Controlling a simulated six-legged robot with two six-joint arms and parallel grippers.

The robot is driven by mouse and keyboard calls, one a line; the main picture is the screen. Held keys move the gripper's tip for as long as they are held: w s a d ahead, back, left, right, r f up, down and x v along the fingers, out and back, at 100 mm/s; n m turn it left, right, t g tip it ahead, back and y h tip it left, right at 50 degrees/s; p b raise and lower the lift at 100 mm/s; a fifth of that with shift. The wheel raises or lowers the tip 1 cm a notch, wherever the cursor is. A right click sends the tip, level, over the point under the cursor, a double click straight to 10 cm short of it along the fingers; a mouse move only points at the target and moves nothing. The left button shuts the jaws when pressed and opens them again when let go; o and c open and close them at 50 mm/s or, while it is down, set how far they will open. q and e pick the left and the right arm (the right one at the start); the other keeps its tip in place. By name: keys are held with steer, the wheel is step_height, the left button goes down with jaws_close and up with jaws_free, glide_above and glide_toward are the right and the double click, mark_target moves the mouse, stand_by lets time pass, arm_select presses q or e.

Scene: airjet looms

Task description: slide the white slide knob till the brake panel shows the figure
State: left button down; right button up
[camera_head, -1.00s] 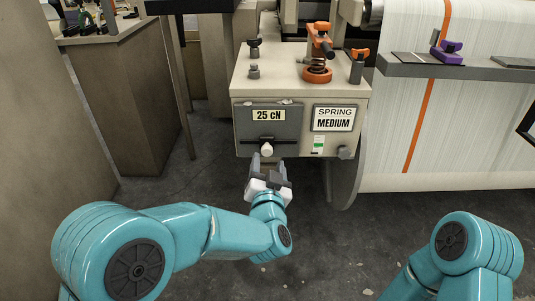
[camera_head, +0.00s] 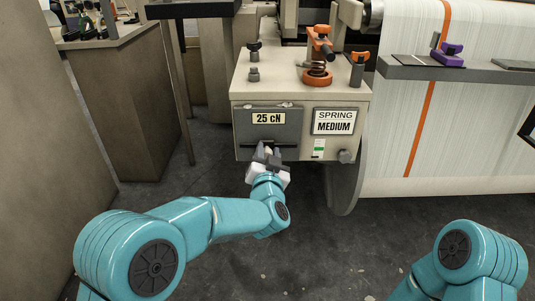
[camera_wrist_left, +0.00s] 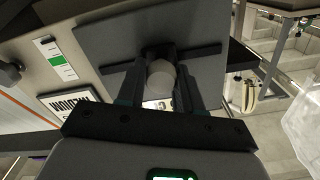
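The white slide knob (camera_wrist_left: 160,78) sits on a dark slot in the grey panel (camera_wrist_left: 95,45) of the brake box. In the head view my left gripper (camera_head: 266,152) is at the slot and hides the knob. In the left wrist view the two fingers of my left gripper (camera_wrist_left: 160,90) stand on either side of the knob, with small gaps seeming to show. The panel's plate (camera_head: 268,118) reads "25 cN". A second plate (camera_head: 334,121) reads "SPRING MEDIUM". Below it is a small white and green indicator (camera_head: 318,149). My right gripper is out of view.
On top of the box (camera_head: 285,83) are an orange ring with a spring (camera_head: 317,74) and orange-capped and black posts. A grey shelf (camera_head: 400,68) crosses the white thread sheet (camera_head: 400,130) at right.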

mark_target(253, 144)
arm_select(q)
steer(key=a, duration=0.4)
steer(key=shift+a, duration=0.1)
steer(key=c, duration=0.8)
jaws_free()
steer(key=shift+s, duration=0.1)
steer(key=s+p, duration=0.2)
steer(key=s, duration=1.4)
